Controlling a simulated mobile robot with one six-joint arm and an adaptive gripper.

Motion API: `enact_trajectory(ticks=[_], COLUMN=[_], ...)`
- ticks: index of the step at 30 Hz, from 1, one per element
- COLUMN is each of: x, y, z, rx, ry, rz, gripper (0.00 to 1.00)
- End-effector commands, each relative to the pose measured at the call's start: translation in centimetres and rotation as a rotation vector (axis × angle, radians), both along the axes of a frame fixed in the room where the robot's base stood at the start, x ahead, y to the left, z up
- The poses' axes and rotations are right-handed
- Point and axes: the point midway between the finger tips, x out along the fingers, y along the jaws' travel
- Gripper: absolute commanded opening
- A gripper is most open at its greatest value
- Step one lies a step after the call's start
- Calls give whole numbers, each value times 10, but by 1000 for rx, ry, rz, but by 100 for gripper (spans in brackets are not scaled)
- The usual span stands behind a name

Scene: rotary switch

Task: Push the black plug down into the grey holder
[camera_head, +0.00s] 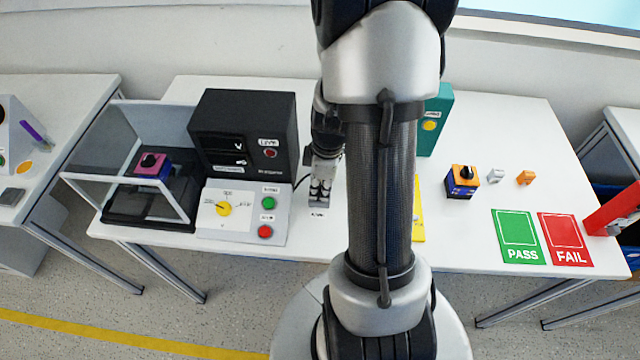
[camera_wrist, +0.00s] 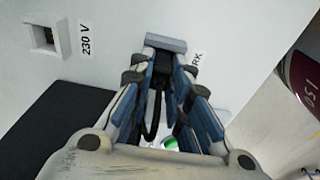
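My gripper (camera_head: 321,184) points down at the table, left of my arm's dark link in the head view. In the wrist view my gripper (camera_wrist: 163,68) has its two blue-padded fingers close together around the black plug (camera_wrist: 161,64). A black cable hangs in a loop from the plug between the fingers. The grey holder (camera_wrist: 165,42) shows as a small block just past the fingertips, beside a label ending in "RK". The fingers hide most of the plug and part of the holder, so I cannot tell how deep the plug sits.
A 230 V socket (camera_wrist: 45,36) shows in the wrist view. Left of my gripper stand a black meter box (camera_head: 243,130) and a control panel (camera_head: 238,215) with a yellow knob. Green PASS (camera_head: 518,236) and red FAIL (camera_head: 565,240) mats lie at the right.

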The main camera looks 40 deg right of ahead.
Motion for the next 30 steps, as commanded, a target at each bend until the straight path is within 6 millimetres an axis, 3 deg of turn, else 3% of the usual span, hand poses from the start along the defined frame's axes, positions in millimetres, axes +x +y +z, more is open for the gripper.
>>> enact_trajectory(ticks=[9,20,23,30], x=[0,0,0,-4], y=[0,0,-1,-4], z=[0,3,13,61], rx=[0,-2,-2,-5], ry=[0,-1,-3,-7], rz=[0,0,0,-1], gripper=[39,40,40,40])
